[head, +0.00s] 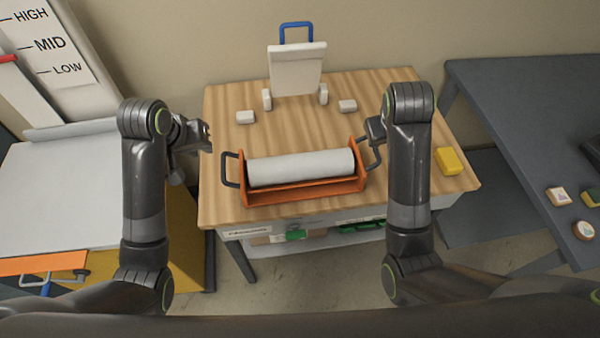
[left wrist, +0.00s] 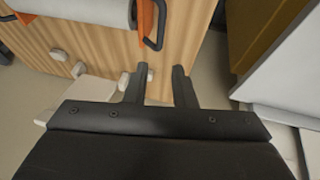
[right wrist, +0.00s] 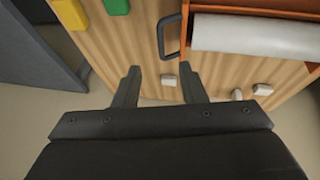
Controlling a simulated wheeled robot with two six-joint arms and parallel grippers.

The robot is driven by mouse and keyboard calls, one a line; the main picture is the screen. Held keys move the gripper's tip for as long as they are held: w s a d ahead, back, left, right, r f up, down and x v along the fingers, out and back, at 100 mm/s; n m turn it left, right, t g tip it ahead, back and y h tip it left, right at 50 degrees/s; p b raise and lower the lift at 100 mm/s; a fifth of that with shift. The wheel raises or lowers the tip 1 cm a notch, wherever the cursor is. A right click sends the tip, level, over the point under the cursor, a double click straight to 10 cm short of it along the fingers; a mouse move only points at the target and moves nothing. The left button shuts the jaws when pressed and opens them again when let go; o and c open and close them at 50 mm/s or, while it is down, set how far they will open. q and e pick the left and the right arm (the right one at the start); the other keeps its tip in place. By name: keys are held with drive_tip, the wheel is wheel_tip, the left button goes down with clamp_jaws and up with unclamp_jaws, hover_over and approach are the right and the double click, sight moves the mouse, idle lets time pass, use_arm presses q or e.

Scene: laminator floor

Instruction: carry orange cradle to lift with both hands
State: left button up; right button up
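The orange cradle (head: 300,193) holds a white roll (head: 300,168) and sits on the wooden table. It has a dark handle at each end, the left one (head: 230,169) and the right one (head: 374,153). My left gripper (head: 207,136) is open and empty, behind and left of the left handle; in the left wrist view its fingers (left wrist: 160,82) stand apart from that handle (left wrist: 155,25). My right gripper (right wrist: 160,82) is open, with the right handle (right wrist: 168,36) beyond its fingers; in the head view my arm partly hides it. The lift (head: 60,200) appears to be the white-topped unit at left, beside a HIGH, MID, LOW scale.
The table (head: 240,90) also carries a white stand (head: 297,70) with a blue handle, small white blocks and a yellow block (head: 449,161). A dark grey table (head: 520,110) stands at right. An orange panel (head: 45,262) shows at lower left.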

sight(223, 161)
use_arm(q)
drive_tip(key=shift+w+f, duration=0.1)
use_arm(e)
drive_tip(key=shift+f, duration=0.1)
